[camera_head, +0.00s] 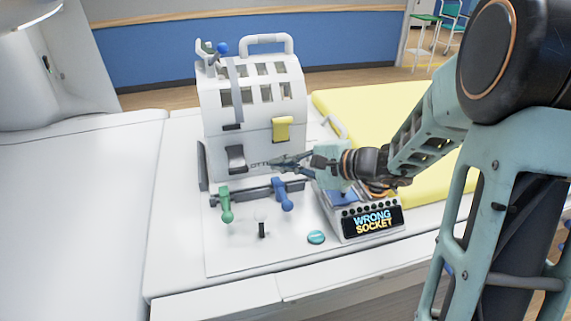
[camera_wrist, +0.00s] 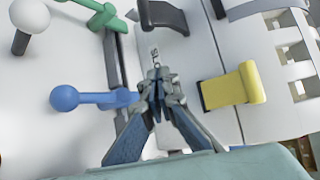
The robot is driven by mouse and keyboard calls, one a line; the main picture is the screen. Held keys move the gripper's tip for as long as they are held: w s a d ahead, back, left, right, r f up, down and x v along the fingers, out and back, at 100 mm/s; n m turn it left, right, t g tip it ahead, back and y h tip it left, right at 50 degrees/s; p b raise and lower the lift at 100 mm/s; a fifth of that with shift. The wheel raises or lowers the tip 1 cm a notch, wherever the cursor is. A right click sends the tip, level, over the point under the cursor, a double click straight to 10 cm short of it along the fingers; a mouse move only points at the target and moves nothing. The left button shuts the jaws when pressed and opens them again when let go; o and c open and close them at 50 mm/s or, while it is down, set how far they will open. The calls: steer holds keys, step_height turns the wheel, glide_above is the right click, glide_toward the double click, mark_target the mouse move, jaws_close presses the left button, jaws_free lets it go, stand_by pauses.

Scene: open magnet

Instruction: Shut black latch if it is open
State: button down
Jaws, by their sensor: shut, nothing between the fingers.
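The black latch (camera_head: 236,157) is on the lower front of the white slotted housing (camera_head: 252,100), left of the yellow latch (camera_head: 282,129). In the wrist view the black latch (camera_wrist: 163,15) is at the top edge, partly cut off, with a curved tab standing out from the white face. I cannot tell for sure whether it is fully open. My gripper (camera_head: 274,163) is in front of the housing, right of the black latch and below the yellow one. In the wrist view its fingertips (camera_wrist: 157,80) are together, empty, and apart from both latches.
A green lever (camera_head: 226,205) and a blue lever (camera_head: 283,194) stand on a dark rail in front of the housing. A white knob (camera_head: 260,219), a teal button (camera_head: 316,237) and a display reading "WRONG SOCKET" (camera_head: 372,220) are nearer. A yellow pad (camera_head: 365,110) lies behind right.

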mark_target(236, 160)
steer(key=x, duration=0.6)
steer(key=shift+s+a+r+p, duration=0.2)
steer(key=shift+s+r, duration=0.1)
steer(key=shift+s, duration=0.3)
steer(key=shift+s+a+r+p, duration=0.1)
steer(key=shift+s+a+r, duration=0.15)
steer(key=shift+s, duration=0.3)
steer(key=shift+s+a+r+p, duration=0.2)
steer(key=shift+s+r, duration=0.1)
steer(key=shift+s, duration=0.3)
steer(key=shift+r, duration=0.15)
steer(key=shift+r+g+p, duration=0.1)
steer(key=shift+g+p, duration=0.2)
steer(key=shift+p, duration=0.45)
